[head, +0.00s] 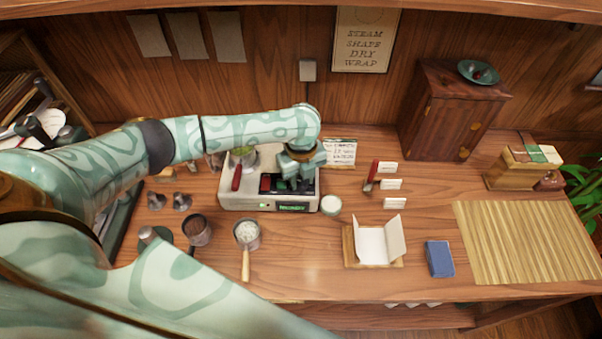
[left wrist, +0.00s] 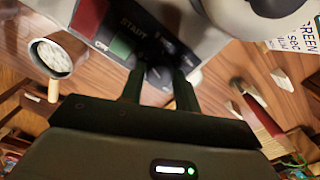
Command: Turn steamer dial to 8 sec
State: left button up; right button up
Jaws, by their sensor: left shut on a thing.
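The steamer (head: 240,202) is a pale box with a dark front panel on the table, and a lit green display (head: 292,207) on its front edge. My left gripper (head: 297,182) points down over the panel's right part. In the left wrist view, the steamer's panel (left wrist: 128,30) shows red and green patches and the word START. There my left gripper (left wrist: 160,88) has its two fingers around a dark knob (left wrist: 159,76), which looks like the dial, and is shut on it. The dial's mark and setting are hidden. My right gripper is not in view.
A scoop of white stuff (head: 247,234) and a dark scoop (head: 197,229) lie in front. A wooden cabinet (head: 443,110) stands back right.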

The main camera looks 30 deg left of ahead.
pick_arm(q)
jog(key=m+p, duration=0.1)
jog(key=m, duration=0.2)
jog(key=shift+r+m, duration=0.1)
jog(key=shift+m, duration=0.3)
jog(key=m+p, duration=0.1)
jog(key=m, duration=0.3)
dwell(0.4)
jog(key=o, duration=1)
jog(key=shift+c, duration=0.2)
